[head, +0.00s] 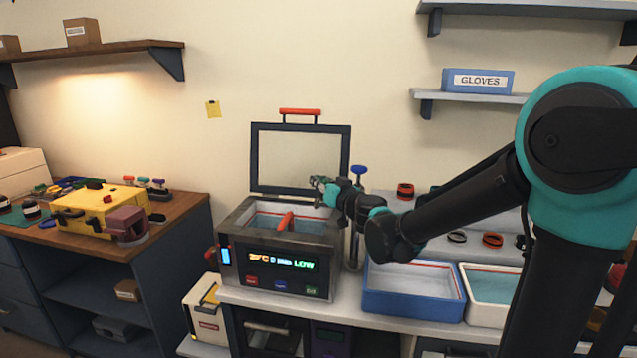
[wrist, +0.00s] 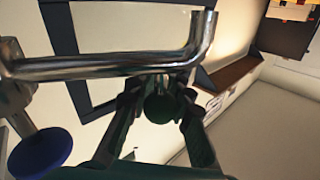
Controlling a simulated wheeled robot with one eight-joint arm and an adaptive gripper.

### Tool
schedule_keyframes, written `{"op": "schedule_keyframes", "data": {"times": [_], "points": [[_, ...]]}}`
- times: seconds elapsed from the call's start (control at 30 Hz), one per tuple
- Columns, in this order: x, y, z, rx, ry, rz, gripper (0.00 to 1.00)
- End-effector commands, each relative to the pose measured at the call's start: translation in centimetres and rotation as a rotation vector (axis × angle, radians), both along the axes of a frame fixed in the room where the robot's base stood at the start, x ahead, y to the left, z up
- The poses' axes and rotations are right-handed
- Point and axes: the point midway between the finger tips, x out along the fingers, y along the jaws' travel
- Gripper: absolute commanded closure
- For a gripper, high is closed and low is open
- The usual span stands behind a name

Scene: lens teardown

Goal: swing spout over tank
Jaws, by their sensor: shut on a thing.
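The tank (head: 231,222) is a grey box with its framed lid (head: 344,160) standing open and a display reading LOW. The chrome spout (wrist: 95,67) runs across the wrist view and ends in a bend at the right. My gripper (wrist: 160,82) is shut on the spout's straight part, and it also shows in the head view (head: 320,184) above the tank's back right corner. A blue knob (head: 358,169) tops the tap at the tank's right side; it also shows in the wrist view (wrist: 40,157). In the head view my arm mostly hides the spout.
An orange-red handle (head: 285,222) sticks up inside the tank. A blue tray (head: 414,306) and a white tray (head: 478,315) stand to its right on the bench. A yellow case (head: 98,212) sits on the left bench. The raised lid is close behind my gripper.

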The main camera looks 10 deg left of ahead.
Motion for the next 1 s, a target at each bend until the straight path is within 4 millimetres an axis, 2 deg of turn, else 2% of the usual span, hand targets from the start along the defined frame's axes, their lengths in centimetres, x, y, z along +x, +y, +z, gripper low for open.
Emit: {"op": "schedule_keyframes", "data": {"times": [0.33,0.37,0.53,0.87,1.0], "points": [[0.09,-0.01,0.02,0.000,0.000,-0.003,1.00],[0.08,0.00,0.02,0.000,0.000,-0.003,0.82],[0.07,0.00,0.01,0.000,0.000,-0.003,0.60],[-0.04,-0.08,0.01,0.000,0.000,-0.002,0.60],[-0.82,-0.72,0.02,0.000,0.000,-0.002,0.60]]}}
